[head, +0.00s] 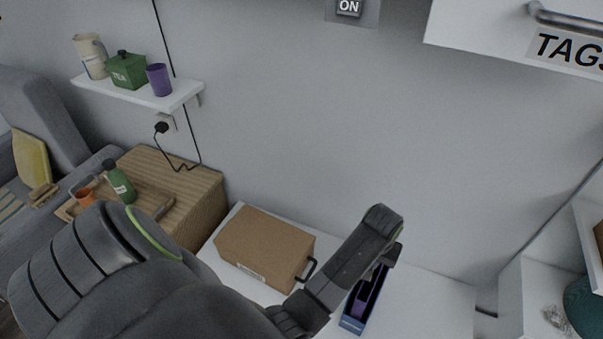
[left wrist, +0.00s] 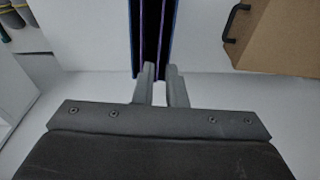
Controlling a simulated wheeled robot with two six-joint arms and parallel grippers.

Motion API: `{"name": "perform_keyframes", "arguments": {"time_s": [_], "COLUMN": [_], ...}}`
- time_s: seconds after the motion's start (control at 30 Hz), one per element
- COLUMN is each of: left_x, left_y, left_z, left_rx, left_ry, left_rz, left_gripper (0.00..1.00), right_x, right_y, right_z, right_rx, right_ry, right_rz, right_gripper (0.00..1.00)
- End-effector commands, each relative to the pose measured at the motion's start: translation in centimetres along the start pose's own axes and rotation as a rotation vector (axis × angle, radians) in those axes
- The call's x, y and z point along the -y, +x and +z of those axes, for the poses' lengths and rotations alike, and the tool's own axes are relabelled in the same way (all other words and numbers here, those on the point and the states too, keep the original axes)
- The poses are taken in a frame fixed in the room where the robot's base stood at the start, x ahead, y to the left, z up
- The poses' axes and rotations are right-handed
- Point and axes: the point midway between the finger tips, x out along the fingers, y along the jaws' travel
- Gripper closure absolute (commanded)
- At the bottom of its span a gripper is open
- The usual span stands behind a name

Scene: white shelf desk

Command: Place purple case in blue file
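The blue file (head: 351,325) is an open-topped narrow box on the white desk, right of the cardboard box in the head view. The purple case (head: 361,303) shows as a purple strip inside it. In the left wrist view the blue file (left wrist: 175,28) runs up from the fingertips, with the thin purple edge (left wrist: 162,35) of the case inside. My left gripper (left wrist: 160,75) is at the near end of the file, its fingers a small gap apart on either side of the dark and purple strip. Whether they touch the case cannot be told. My right gripper is not in view.
A cardboard box (head: 262,247) with a black handle stands just left of the file. The white desk (head: 435,300) is clear to the right. A wooden cabinet (head: 200,190) with a tray and green bottle (head: 120,182) is farther left. A white cabinet (head: 520,40) hangs above right.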

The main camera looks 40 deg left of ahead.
Motion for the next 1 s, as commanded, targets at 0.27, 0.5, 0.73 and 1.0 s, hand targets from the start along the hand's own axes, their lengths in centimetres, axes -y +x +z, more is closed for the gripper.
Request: {"name": "perform_keyframes", "arguments": {"time_s": [0.27,0.5,0.73,1.0], "left_x": [1.1,4.4,7.0,10.1], "left_y": [0.1,-1.4,-0.5,11.1], "left_z": [-0.8,-3.2,-2.8,4.5], "left_rx": [-0.105,-0.461,-0.648,-0.515], "left_ry": [0.001,0.022,0.061,0.110], "left_rz": [0.021,0.074,0.075,0.035], "left_gripper": [0.89,0.89,0.89,0.89], "right_x": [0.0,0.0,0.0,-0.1], "right_y": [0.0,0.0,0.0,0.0], "right_z": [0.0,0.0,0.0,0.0], "right_rx": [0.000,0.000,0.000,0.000], "right_ry": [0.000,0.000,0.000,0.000], "right_rz": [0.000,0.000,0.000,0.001], "right_gripper": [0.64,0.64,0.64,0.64]}}
